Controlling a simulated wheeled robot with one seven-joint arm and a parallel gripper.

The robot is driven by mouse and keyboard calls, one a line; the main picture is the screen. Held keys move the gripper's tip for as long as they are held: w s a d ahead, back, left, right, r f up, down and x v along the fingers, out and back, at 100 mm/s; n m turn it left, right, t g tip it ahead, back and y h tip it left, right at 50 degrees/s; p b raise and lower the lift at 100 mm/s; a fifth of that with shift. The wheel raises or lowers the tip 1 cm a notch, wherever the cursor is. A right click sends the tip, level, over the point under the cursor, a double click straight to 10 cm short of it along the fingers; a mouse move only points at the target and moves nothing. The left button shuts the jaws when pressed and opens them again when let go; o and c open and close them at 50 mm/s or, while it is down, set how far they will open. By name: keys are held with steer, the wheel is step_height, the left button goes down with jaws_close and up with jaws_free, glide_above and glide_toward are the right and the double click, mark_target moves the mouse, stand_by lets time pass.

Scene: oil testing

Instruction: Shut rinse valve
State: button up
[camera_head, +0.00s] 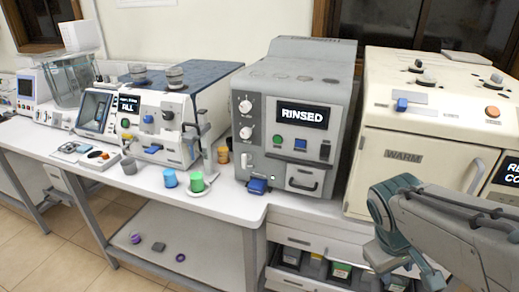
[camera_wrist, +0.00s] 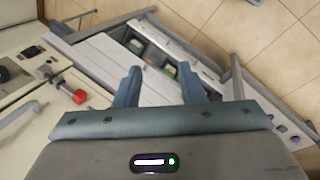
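The grey machine (camera_head: 290,120) in the middle of the bench shows "RINSED" on its display (camera_head: 301,115). A blue valve-like part (camera_head: 257,186) sticks out low on its front left, above the bench edge. I cannot tell for sure that it is the rinse valve, or whether it is open or shut. My gripper shows in the wrist view (camera_wrist: 160,82) with its two fingers apart and nothing between them. It points down toward drawers and floor, clear of the grey machine. In the head view my arm is at the lower right, and the fingers cannot be made out clearly.
A cream "WARM" cabinet (camera_head: 405,145) stands right of the grey machine, behind my arm. The wrist view shows a red knob (camera_wrist: 79,97) on a pale front. Drawers (camera_head: 305,240) lie below.

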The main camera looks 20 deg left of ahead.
steer(key=w+a+n+t+h, duration=0.35)
steer(key=w+a+n, duration=0.25)
steer(key=w+n, duration=0.3)
steer(key=n+t+y, duration=0.6)
steer(key=n+t, duration=0.7)
steer(key=n, duration=0.7)
glide_toward(243, 159)
steer(key=shift+g, duration=0.25)
steer(key=w+p, duration=0.1)
steer(key=w, duration=0.2)
steer(key=w+p, duration=0.1)
steer(key=w, duration=0.3)
steer(key=w+p, duration=0.2)
steer(key=w, duration=0.2)
steer(key=shift+d+r, duration=0.2)
steer(key=shift+d, duration=0.1)
steer(key=shift+s, duration=0.1)
jaws_close()
